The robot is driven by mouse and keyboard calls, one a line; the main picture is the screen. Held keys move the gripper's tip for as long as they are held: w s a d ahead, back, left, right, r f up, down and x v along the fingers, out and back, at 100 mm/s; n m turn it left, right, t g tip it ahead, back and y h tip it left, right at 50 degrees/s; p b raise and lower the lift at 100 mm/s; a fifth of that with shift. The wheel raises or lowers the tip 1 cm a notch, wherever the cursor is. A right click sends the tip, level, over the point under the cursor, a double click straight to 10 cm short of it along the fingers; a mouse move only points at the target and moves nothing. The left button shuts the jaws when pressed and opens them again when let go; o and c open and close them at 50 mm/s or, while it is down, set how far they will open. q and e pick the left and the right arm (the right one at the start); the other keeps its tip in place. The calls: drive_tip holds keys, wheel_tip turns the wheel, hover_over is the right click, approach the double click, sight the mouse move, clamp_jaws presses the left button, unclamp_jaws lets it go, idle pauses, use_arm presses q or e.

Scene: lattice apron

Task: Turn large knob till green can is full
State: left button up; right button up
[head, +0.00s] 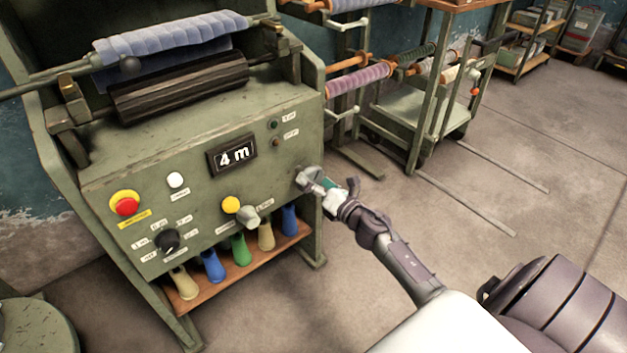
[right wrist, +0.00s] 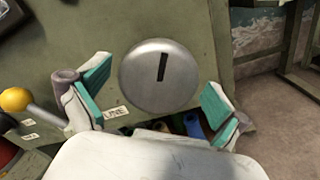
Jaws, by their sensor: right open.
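The large knob (right wrist: 158,77) is a round silver disc with a dark slot, on the green machine's front panel. In the head view the knob (head: 306,178) sits near the panel's right edge, partly covered by my gripper. My right gripper (head: 335,188) is open, its teal-padded fingers on either side of the knob in the right wrist view (right wrist: 155,92). Whether a pad touches the knob is unclear. The green can (head: 240,250) stands on the shelf under the panel, among blue and beige ones; its fill cannot be seen. My left gripper is out of view.
Spool racks (head: 362,80) stand to the right. Open floor (head: 520,215) lies further right.

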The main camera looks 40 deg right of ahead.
drive_tip(key=shift+w, duration=0.2)
drive_tip(key=c, duration=1)
drive_tip(key=shift+o, duration=0.2)
drive_tip(key=shift+m, duration=0.4)
